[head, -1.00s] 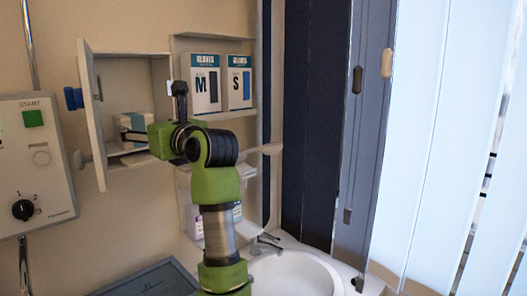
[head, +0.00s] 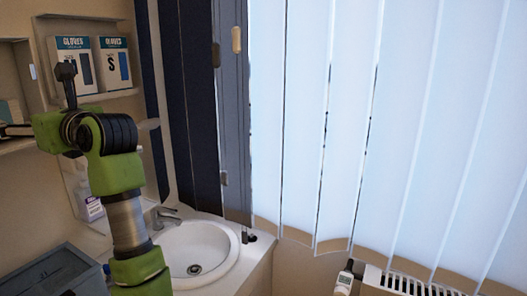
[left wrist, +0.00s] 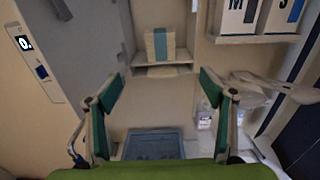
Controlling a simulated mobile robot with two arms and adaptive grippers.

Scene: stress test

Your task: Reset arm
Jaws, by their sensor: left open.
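My left arm, green with dark joints, comes up on the left of the head view, in front of the wall shelves. Beyond the fingers, a small pale box with a teal band (left wrist: 160,45) sits on a shelf in the open wall cabinet (left wrist: 165,71). Part of this box also shows at the left edge of the head view (head: 10,111). My right gripper is not in view.
Glove boxes marked M (head: 75,66) and S (head: 116,66) stand on the shelf beside my arm. A white sink (head: 200,255) is below right, a grey-blue bin (head: 55,275) below left. Vertical blinds (head: 330,120) and a radiator (head: 415,285) are at right.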

